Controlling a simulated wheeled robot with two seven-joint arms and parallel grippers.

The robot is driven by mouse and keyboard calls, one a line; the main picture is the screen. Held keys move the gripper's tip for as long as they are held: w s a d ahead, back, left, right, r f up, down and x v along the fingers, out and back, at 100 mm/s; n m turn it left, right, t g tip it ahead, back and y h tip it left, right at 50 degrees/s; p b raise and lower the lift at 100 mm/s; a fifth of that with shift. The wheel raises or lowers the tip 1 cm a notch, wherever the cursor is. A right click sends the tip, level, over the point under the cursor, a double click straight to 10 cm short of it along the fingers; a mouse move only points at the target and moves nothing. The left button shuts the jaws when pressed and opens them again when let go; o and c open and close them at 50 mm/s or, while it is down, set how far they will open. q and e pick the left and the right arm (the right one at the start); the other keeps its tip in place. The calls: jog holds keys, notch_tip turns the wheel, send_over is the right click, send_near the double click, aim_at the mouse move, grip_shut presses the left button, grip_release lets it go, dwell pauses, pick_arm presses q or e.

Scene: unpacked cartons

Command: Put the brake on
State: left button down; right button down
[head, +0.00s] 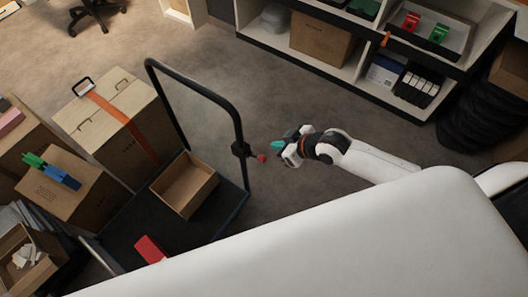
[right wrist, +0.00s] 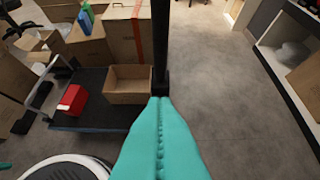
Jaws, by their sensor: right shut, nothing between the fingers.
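A flat dark trolley (head: 125,222) with a tall black push handle (head: 207,92) stands left of centre in the head view. A black clamp (head: 240,149) with a red knob (head: 262,158) sits low on the handle's right post; this looks like the brake. My right gripper (head: 276,146), with teal fingers, is shut and empty just to the right of the knob, apart from it in the picture. In the right wrist view the shut fingers (right wrist: 161,105) point towards the black post (right wrist: 160,45) and hide the knob. My left gripper is not in view.
An open empty carton (head: 185,185) and a red object (head: 150,249) lie on the trolley. A large strapped carton (head: 115,120) and other boxes crowd its left side. Shelving (head: 345,75) stands at the back right. The floor between trolley and shelving is clear.

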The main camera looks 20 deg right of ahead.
jog(key=shift+w+f, duration=0.1)
send_over(264, 157)
jog(key=w+a, duration=0.1)
jog(key=w, duration=0.1)
jog(key=f+b, duration=0.1)
jog(key=f, duration=0.6)
jog(key=shift+a, duration=0.2)
jog(key=shift+s+d+f, duration=0.25)
jog(key=shift+s+f, duration=0.1)
jog(key=shift+f, duration=0.25)
jog(key=shift+s+d+f, duration=0.25)
jog(key=shift+s+f, duration=0.1)
jog(key=shift+f, duration=0.25)
jog(key=shift+s+d+f, duration=0.2)
jog(key=shift+s+f, duration=0.1)
jog(key=shift+f, duration=0.2)
